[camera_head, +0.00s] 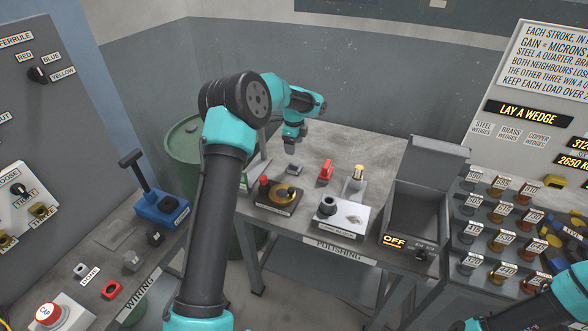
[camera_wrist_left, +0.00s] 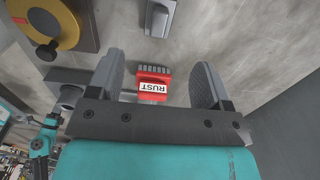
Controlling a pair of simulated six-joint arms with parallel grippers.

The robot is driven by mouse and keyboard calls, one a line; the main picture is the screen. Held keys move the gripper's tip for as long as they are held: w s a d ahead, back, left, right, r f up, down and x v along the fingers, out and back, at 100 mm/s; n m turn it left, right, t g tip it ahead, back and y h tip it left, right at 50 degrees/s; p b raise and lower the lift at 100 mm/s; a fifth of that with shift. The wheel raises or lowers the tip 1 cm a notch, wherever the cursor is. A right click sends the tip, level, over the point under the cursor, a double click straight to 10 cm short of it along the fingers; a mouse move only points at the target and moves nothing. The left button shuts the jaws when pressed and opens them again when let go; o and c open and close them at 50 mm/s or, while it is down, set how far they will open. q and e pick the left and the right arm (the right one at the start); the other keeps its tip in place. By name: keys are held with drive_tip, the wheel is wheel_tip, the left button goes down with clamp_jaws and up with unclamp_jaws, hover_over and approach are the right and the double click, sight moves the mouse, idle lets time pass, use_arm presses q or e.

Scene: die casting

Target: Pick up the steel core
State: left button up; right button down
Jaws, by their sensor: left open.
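No object is labelled steel core. A small grey block (camera_head: 295,168) on the polishing table is a possible match, but I cannot tell for sure. It also shows near the top of the left wrist view (camera_wrist_left: 160,18). My left gripper (camera_head: 290,149) hangs above the back of the polishing table, behind the block. Its jaws (camera_wrist_left: 160,75) are apart and empty. A red block marked RUST (camera_wrist_left: 155,82) shows below and between the fingers, apart from them. My right gripper is out of view; only its teal arm shows at lower right.
In front are a yellow disc on a dark base (camera_head: 285,194) and a dark cylinder (camera_head: 327,206) on a white stand. An open grey box (camera_head: 417,205) stands to the right.

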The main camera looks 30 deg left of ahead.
sight(294, 163)
use_arm(q)
drive_tip(key=shift+f, duration=2.8)
drive_tip(key=shift+f, duration=2.6)
drive_tip(key=shift+c, duration=0.3)
drive_tip(key=shift+r, duration=0.1)
drive_tip(key=c, duration=1.2)
drive_tip(key=shift+c, duration=0.2)
wheel_tip(294, 163, up, 10)
drive_tip(key=shift+f, duration=0.1)
